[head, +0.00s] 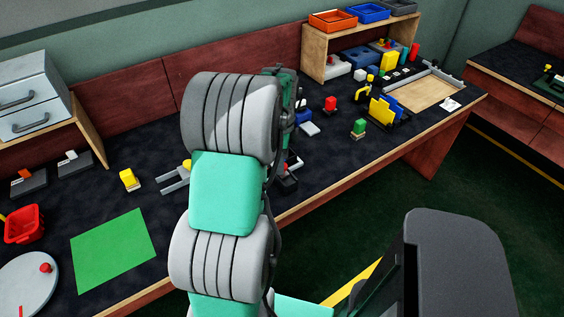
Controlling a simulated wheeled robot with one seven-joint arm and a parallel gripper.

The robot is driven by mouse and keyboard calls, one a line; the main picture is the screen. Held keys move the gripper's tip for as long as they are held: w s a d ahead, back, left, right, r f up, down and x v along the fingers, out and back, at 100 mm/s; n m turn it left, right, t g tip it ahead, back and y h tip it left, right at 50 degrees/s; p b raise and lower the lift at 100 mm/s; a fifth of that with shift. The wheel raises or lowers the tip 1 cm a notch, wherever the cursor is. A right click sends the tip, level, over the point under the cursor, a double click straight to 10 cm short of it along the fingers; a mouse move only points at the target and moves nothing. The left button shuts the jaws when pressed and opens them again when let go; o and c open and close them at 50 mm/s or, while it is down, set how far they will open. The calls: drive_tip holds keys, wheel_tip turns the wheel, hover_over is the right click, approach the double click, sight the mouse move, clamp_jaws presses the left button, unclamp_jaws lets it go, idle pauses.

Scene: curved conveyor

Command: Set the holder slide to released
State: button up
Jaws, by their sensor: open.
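My gripper is not visible; my own raised arm fills the middle of the head view and hides the bench behind it. I cannot single out the holder slide or read its setting. A small dark fixture with a red part (289,181) shows partly just right of my arm. Two low dark units stand at the left, one with an orange part (27,183) and one with a white part (72,163). Two pale grey prongs (174,183) stick out left of my arm beside a partly hidden yellow piece; I cannot tell what they belong to.
A green mat (113,250), a red basket (24,224), a round pale plate (27,287) and grey drawers (30,95) are at left. A wooden shelf (313,50) with bins, several coloured blocks and a wooden tray (425,93) are at right. The bench front edge runs diagonally.

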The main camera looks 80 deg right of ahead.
drive_tip(key=shift+f, duration=0.7)
drive_tip(key=shift+c, duration=0.4)
clamp_jaws()
idle(0.5)
